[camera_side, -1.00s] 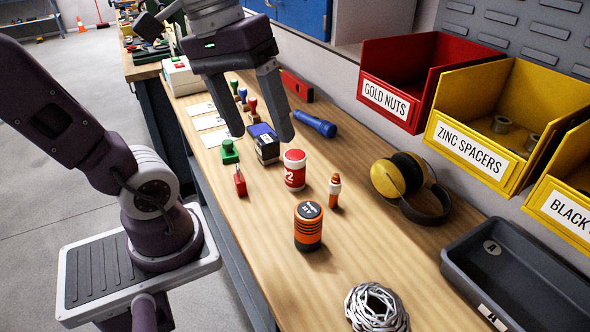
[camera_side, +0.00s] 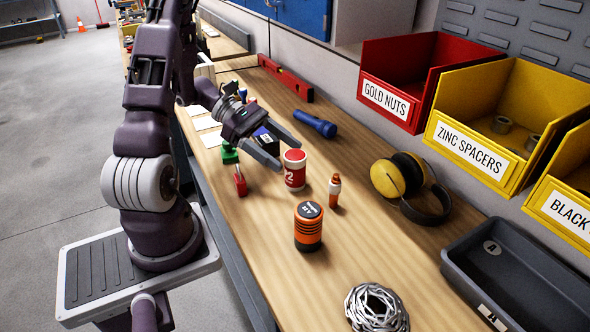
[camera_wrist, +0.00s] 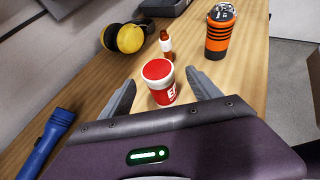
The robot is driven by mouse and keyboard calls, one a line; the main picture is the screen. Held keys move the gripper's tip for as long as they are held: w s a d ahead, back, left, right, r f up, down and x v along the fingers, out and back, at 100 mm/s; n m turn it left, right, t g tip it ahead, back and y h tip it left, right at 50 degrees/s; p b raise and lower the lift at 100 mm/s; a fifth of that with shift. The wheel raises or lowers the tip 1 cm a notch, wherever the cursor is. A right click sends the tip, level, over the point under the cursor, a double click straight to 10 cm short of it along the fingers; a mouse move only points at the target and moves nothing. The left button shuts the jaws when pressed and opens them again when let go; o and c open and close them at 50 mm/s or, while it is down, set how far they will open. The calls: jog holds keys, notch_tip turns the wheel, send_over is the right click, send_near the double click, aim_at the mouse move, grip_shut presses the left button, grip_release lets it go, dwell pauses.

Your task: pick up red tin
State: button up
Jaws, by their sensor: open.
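The red tin (camera_side: 294,170) stands upright on the wooden bench, red with a white band and a white-rimmed lid. My gripper (camera_side: 289,154) is low over the bench, tilted, and open, with its fingers pointing toward the tin from its left side. In the wrist view the red tin (camera_wrist: 160,83) stands ahead, between the two spread fingers of my gripper (camera_wrist: 162,96). One finger lies on each side of it in that view. I cannot tell whether either finger touches the tin.
An orange-black canister (camera_side: 308,227) and a small orange bottle (camera_side: 334,192) stand near the tin. A blue flashlight (camera_side: 316,124) lies behind, yellow earmuffs (camera_side: 398,177) to the right. A small red object (camera_side: 240,184) and a green stamp (camera_side: 229,154) are left.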

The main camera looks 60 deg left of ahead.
aim_at(305, 166)
jog(key=x, duration=0.6)
jog(key=shift+w+d, duration=0.3)
jog(key=shift+d, duration=0.05)
jog(key=shift+r, duration=0.1)
grip_shut()
